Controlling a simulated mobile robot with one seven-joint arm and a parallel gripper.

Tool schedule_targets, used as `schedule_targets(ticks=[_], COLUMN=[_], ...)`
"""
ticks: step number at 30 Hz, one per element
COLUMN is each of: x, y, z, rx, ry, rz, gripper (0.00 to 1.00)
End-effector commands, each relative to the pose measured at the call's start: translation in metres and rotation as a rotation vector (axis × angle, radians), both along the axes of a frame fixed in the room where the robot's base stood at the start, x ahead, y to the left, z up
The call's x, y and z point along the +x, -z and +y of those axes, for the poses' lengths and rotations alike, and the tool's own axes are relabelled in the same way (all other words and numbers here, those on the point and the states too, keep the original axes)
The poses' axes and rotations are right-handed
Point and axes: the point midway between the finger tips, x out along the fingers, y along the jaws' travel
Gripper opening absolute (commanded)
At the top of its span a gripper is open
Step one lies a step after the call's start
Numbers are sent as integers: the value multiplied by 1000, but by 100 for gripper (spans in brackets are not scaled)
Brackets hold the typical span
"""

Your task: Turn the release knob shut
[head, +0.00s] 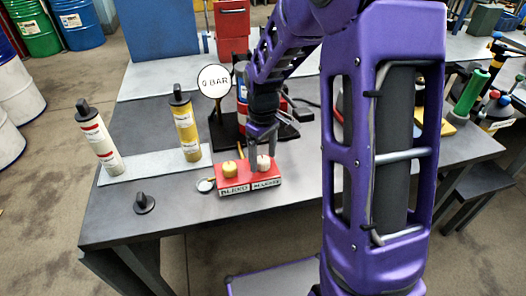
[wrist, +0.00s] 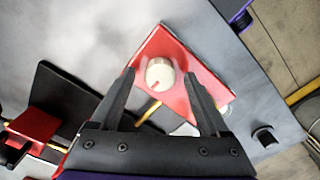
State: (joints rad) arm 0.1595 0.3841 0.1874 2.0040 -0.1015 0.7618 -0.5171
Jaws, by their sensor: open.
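A red block (head: 238,185) stands on the grey table and carries two round knobs. The left knob (head: 229,169) is yellow, above a label that seems to read BLEED. The right knob (head: 263,163) is cream-white; its label is too small to read surely. My gripper (head: 262,150) points down over the white knob. In the wrist view the white knob (wrist: 160,73), with a short red mark on its top, lies between the tips of my open gripper (wrist: 160,78). Gaps show on both sides of it. The yellow knob is not visible in the wrist view.
A round gauge (head: 214,81) reading 0 BAR stands behind the block. A yellow cylinder (head: 186,130) and a white cylinder (head: 98,138) stand on a pale plate at the left. A black cap (head: 144,203) lies near the front edge. The table front is mostly clear.

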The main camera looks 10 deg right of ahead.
Motion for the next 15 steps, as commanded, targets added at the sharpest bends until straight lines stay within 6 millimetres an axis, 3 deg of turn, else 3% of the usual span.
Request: schedule_targets(ticks=[5, 15], x=[1, 1], y=[-15, -94], z=[0, 0], rx=[-1, 0], ry=[1, 0], rz=[-4, -6], gripper=[79, 79])
